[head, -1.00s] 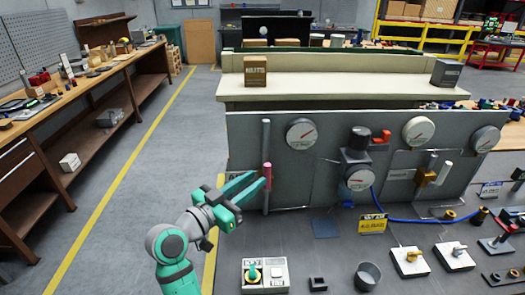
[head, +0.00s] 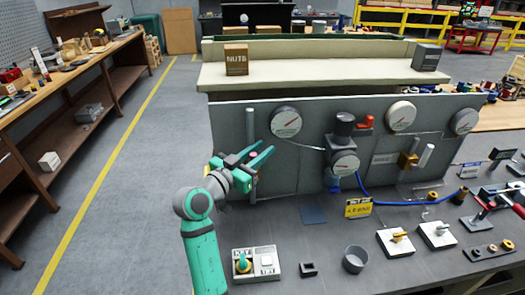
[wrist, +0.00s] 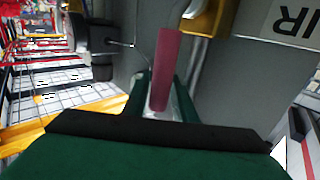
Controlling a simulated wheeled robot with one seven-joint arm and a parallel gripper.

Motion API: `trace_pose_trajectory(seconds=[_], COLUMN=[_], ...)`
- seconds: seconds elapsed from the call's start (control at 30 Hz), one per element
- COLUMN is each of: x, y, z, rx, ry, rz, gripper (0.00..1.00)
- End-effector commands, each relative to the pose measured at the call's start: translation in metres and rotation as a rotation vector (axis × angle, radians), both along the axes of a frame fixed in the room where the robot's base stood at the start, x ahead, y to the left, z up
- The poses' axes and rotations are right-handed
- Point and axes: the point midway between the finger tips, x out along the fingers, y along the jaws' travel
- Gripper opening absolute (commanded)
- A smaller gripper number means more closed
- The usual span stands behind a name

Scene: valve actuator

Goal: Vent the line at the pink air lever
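The pink lever shows large in the wrist view (wrist: 167,70), between my two green fingers. In the head view only a small pink patch of it (head: 253,155) shows; my gripper hides the rest. My gripper (head: 265,146) is at the left end of the grey panel, with its fingers spread and pointing up and right. In the wrist view the fingers stand on either side of the lever; I cannot tell whether either touches it. A yellow fitting (wrist: 208,18) and an upside-down label (wrist: 292,20) lie beyond the lever.
The grey panel (head: 230,125) carries a vertical grey pipe (head: 251,128), several gauges and a red handle (head: 365,121). A switch box (head: 256,263), a grey cup (head: 355,259) and small valves stand on the bench. A blue hose (head: 400,202) runs along the panel foot.

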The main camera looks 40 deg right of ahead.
Motion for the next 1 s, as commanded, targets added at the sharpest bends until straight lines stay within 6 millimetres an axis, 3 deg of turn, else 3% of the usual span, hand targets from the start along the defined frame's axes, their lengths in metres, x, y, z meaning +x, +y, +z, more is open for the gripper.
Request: trace_pose_trajectory(seconds=[0.23, 0.33, 0.73, 1.0], x=[-0.002, -0.002, -0.004, -0.009], y=[-0.003, -0.004, -0.008, -0.021], z=[0.000, 0.000, 0.000, -0.006], rx=[0.000, 0.000, 0.032, 0.171], ry=[0.000, 0.000, -0.021, -0.106], rz=[-0.005, -0.006, -0.007, -0.003], gripper=[0.22, 0.00, 0.00, 0.00])
